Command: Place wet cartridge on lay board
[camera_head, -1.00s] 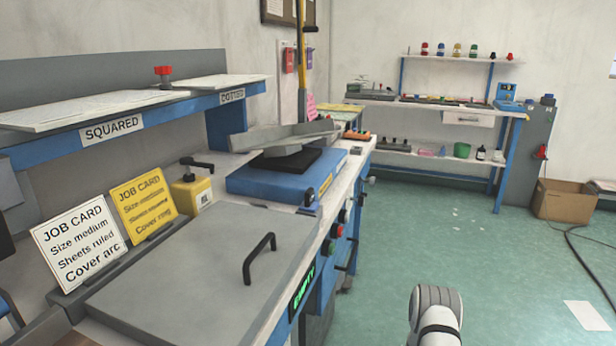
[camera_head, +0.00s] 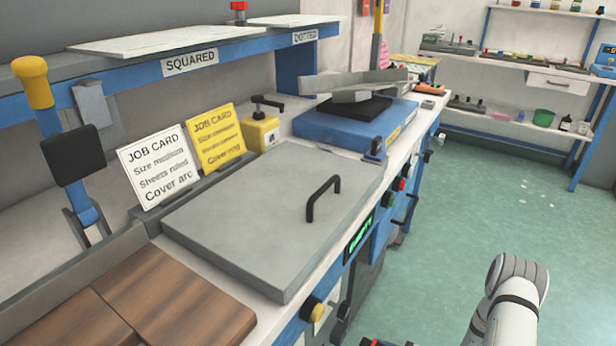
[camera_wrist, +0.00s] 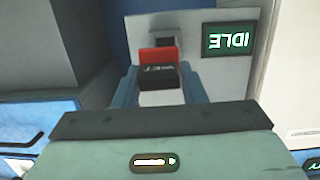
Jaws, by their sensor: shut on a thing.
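In the wrist view my gripper (camera_wrist: 159,73) is shut on a small block with a red end and a black band (camera_wrist: 158,76) with pale lettering. I take this to be the wet cartridge; its lower part is hidden behind the gripper body. In the head view a brown wooden board (camera_head: 172,298) lies at the lower left of the bench, with a seam across it. It may be the lay board; no label shows. My gripper is not clearly visible in the head view; only my pale arm link shows at the lower right.
A grey lidded plate (camera_head: 260,205) with a black handle covers the middle bench. Behind it stand two job cards (camera_head: 160,168) and a yellow container (camera_head: 260,133). A blue lever (camera_head: 75,180) rises at the left. A screen reading IDLE, mirrored, (camera_wrist: 228,40) is near the gripper. Green floor at right is open.

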